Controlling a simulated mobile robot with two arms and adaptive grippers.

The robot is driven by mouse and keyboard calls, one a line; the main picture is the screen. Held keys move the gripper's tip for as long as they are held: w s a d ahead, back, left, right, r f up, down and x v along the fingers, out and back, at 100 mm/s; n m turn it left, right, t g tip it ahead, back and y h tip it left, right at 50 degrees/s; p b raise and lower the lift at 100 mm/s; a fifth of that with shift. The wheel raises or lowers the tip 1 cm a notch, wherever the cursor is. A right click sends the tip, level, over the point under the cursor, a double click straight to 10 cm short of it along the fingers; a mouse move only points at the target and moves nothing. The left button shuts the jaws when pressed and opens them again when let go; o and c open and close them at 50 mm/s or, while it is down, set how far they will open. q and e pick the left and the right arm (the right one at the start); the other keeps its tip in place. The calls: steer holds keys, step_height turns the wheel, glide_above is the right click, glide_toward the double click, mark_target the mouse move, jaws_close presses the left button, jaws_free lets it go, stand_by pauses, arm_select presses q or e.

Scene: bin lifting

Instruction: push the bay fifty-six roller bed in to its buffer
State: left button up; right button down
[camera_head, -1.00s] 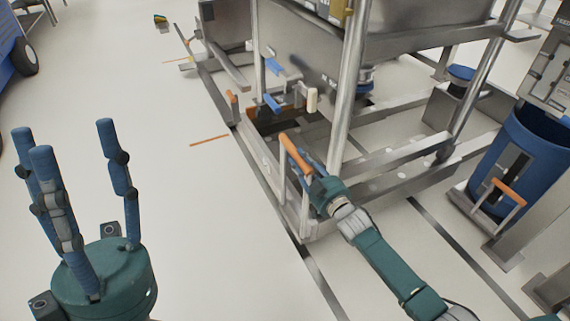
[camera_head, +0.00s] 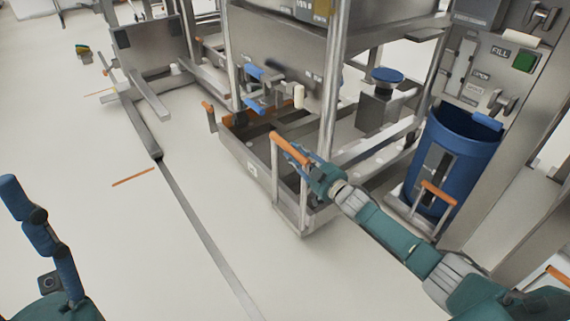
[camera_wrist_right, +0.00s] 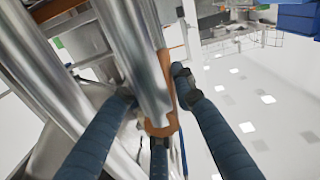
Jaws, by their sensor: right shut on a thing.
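The steel roller bed (camera_head: 243,157) is a low frame on the floor with upright posts and a large steel container on it. An orange handle (camera_head: 281,143) tops its near corner posts. My right gripper (camera_head: 297,157) is shut on this handle. In the right wrist view, the blue fingers surround the orange bar (camera_wrist_right: 166,121) beside a shiny steel post. My left gripper (camera_head: 40,235) is at the lower left, cut by the picture edge; its visible finger is extended, touching nothing. A steel plate with dark pads (camera_head: 150,46) stands behind left; I cannot tell whether it is the buffer.
A dark floor strip (camera_head: 205,228) runs left of the bed, with a gap between. An orange floor mark (camera_head: 133,176) lies further left. A blue drum (camera_head: 465,130) and steel control panel (camera_head: 490,65) stand close on the right. The left floor is open.

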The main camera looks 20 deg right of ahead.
steer(key=d, duration=0.1)
steer(key=d+b, duration=0.1)
steer(key=shift+w+d+f+y, duration=0.2)
steer(key=shift+w+d+y, duration=0.1)
steer(key=shift+w, duration=0.1)
steer(key=c, duration=1.7)
jaws_free()
steer(key=shift+o, duration=0.8)
steer(key=shift+d+r, duration=0.15)
steer(key=shift+d, duration=0.1)
steer(key=v, duration=1.2)
steer(key=shift+a, duration=0.1)
